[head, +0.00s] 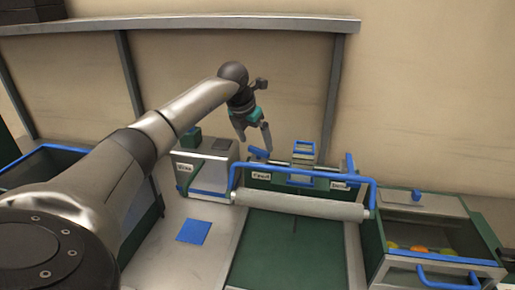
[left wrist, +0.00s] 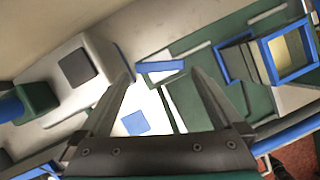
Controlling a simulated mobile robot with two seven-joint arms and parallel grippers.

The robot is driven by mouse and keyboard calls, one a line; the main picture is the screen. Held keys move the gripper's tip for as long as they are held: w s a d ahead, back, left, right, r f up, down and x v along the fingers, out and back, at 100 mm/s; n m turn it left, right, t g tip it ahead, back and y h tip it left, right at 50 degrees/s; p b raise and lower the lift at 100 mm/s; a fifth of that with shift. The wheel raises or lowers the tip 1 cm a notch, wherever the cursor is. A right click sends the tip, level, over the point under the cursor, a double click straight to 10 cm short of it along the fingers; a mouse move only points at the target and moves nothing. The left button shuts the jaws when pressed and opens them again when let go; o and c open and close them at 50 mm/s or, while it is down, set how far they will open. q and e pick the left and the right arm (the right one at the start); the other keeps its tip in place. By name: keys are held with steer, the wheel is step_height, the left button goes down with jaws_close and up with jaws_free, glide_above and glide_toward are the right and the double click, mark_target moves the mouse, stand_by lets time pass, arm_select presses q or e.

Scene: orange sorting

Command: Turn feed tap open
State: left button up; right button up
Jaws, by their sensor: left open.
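A green feed unit (head: 318,184) with small white labels on its front stands behind the roller. A short blue lever (head: 257,156), which looks like the feed tap, sits at its left top end. The lever also shows in the left wrist view (left wrist: 160,66), lying between and beyond the fingertips. My left gripper (head: 254,143) is open and empty, pointing down just above the lever. In the left wrist view its fingers (left wrist: 160,76) are spread wide. I cannot tell whether a finger touches the lever. My right gripper is not in view.
A blue bar frame (head: 300,208) and pale roller stand before the unit, over a green belt (head: 270,255). A white box (head: 207,172) stands to the left and a blue square (head: 194,231) lies on the pale surface. A crate with fruit (head: 430,238) stands at right.

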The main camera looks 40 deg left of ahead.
mark_target(259, 149)
arm_select(q)
steer(key=shift+x, duration=1.9)
steer(key=c, duration=1.1)
steer(key=shift+o, duration=0.2)
steer(key=shift+r+n+y+p, duration=0.2)
steer(key=shift+n+y+p, duration=0.2)
steer(key=shift+n+p, duration=0.65)
steer(key=shift+w+d+f+n+y+p, duration=0.1)
steer(key=shift+n+y+p, duration=0.3)
steer(key=shift+n, duration=0.85)
steer(key=o, duration=1.1)
steer(key=shift+c, duration=0.2)
